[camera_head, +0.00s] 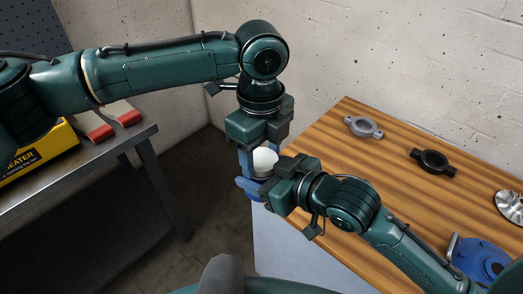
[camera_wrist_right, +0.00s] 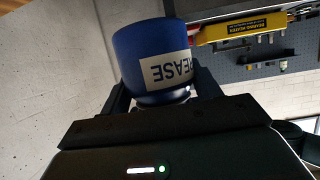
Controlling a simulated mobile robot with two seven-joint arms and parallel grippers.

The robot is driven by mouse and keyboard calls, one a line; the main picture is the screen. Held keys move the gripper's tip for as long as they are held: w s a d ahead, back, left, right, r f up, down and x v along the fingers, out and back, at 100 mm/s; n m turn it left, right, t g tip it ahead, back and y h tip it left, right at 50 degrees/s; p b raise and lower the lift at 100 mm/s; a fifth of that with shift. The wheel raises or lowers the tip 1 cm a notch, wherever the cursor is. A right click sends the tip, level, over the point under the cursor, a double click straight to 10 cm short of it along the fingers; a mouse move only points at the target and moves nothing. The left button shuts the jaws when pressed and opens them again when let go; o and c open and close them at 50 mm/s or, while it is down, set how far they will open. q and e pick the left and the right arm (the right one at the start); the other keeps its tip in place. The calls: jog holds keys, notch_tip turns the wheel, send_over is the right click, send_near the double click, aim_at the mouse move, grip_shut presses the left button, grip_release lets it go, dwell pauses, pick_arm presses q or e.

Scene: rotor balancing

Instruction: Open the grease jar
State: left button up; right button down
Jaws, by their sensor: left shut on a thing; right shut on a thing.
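My right gripper (camera_head: 262,187) reaches in from the right and is shut on the jar's body, fingers on both sides. The jar looks upright in the air. Whether lid and body are apart is hidden by the grippers.
A grey table (camera_head: 70,180) at the left holds a yellow heater box (camera_head: 40,155) and red-ended tools (camera_head: 100,132).

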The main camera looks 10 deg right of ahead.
pick_arm(q)
jog(key=n, duration=0.9)
jog(key=shift+r, duration=0.25)
jog(key=shift+r, duration=0.9)
